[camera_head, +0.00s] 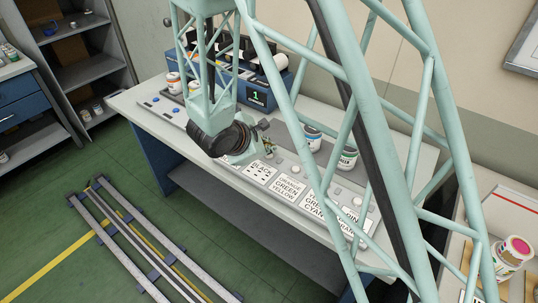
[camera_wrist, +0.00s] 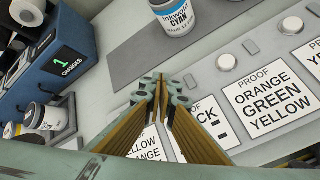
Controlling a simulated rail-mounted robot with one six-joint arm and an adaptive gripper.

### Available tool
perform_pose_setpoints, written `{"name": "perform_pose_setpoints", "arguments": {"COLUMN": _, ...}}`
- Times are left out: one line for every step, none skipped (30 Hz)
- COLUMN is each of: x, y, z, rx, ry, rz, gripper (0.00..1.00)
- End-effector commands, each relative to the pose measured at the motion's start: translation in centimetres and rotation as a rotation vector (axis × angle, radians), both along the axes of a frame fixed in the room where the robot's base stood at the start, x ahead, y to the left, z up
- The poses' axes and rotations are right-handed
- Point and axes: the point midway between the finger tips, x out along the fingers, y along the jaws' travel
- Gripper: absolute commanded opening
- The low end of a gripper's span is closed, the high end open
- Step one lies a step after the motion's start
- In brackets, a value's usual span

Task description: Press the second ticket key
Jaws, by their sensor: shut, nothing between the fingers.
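Printed proof tickets lie in a row along the table's front. In the wrist view the ORANGE GREEN YELLOW ticket (camera_wrist: 270,100) is right of my gripper (camera_wrist: 165,82). A ticket ending in "CK" (camera_wrist: 206,113) and a YELLOW ORANGE ticket (camera_wrist: 146,146) are partly hidden behind the fingers. A round grey key (camera_wrist: 226,62) sits above the ORANGE GREEN YELLOW ticket, and another key (camera_wrist: 291,23) is further right. Keys above the two left tickets are hidden by my fingers. My gripper is shut and empty over the panel; I cannot tell if it touches a key.
A blue unit with a display (camera_wrist: 66,58) reading "1 CHANGES" stands at the back left of the table (camera_head: 150,118). A cyan ink can (camera_wrist: 175,14) stands behind the tickets on a dark strip (camera_wrist: 135,55). White-lidded cans (camera_wrist: 45,115) stand at the left.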

Motion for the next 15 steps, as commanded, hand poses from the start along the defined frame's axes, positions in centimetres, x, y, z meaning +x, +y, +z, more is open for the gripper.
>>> {"name": "perform_pose_setpoints", "arguments": {"x": 0.00, "y": 0.00, "z": -0.12, "rx": 0.000, "ry": 0.000, "rz": 0.000, "gripper": 0.00}}
{"name": "perform_pose_setpoints", "arguments": {"x": 0.01, "y": 0.00, "z": -0.17, "rx": 0.000, "ry": 0.000, "rz": 0.000, "gripper": 0.00}}
{"name": "perform_pose_setpoints", "arguments": {"x": 0.00, "y": 0.01, "z": -0.25, "rx": 0.000, "ry": 0.000, "rz": 0.000, "gripper": 0.00}}
{"name": "perform_pose_setpoints", "arguments": {"x": 0.01, "y": 0.00, "z": -0.31, "rx": 0.000, "ry": 0.000, "rz": 0.000, "gripper": 0.00}}
{"name": "perform_pose_setpoints", "arguments": {"x": 0.01, "y": 0.00, "z": -0.37, "rx": 0.000, "ry": 0.000, "rz": 0.000, "gripper": 0.00}}
{"name": "perform_pose_setpoints", "arguments": {"x": 0.00, "y": 0.01, "z": -0.46, "rx": 0.000, "ry": 0.000, "rz": 0.000, "gripper": 0.00}}
{"name": "perform_pose_setpoints", "arguments": {"x": 0.01, "y": 0.00, "z": -0.53, "rx": 0.000, "ry": 0.000, "rz": 0.000, "gripper": 0.00}}
{"name": "perform_pose_setpoints", "arguments": {"x": 0.01, "y": 0.00, "z": -0.58, "rx": 0.000, "ry": 0.000, "rz": 0.000, "gripper": 0.00}}
{"name": "perform_pose_setpoints", "arguments": {"x": 0.00, "y": 0.01, "z": -0.66, "rx": 0.000, "ry": 0.000, "rz": 0.000, "gripper": 0.00}}
{"name": "perform_pose_setpoints", "arguments": {"x": 0.01, "y": 0.00, "z": -0.71, "rx": 0.000, "ry": 0.000, "rz": 0.000, "gripper": 0.00}}
{"name": "perform_pose_setpoints", "arguments": {"x": 0.01, "y": 0.00, "z": -0.74, "rx": 0.000, "ry": 0.000, "rz": 0.000, "gripper": 0.00}}
{"name": "perform_pose_setpoints", "arguments": {"x": 0.01, "y": 0.00, "z": -0.80, "rx": 0.000, "ry": 0.000, "rz": 0.000, "gripper": 0.00}}
{"name": "perform_pose_setpoints", "arguments": {"x": 0.00, "y": 0.01, "z": -0.82, "rx": 0.000, "ry": 0.000, "rz": 0.000, "gripper": 0.00}}
{"name": "perform_pose_setpoints", "arguments": {"x": 0.00, "y": 0.01, "z": -0.84, "rx": 0.000, "ry": 0.000, "rz": 0.000, "gripper": 0.00}}
{"name": "perform_pose_setpoints", "arguments": {"x": 0.01, "y": 0.00, "z": -0.84, "rx": 0.000, "ry": 0.000, "rz": 0.000, "gripper": 0.00}}
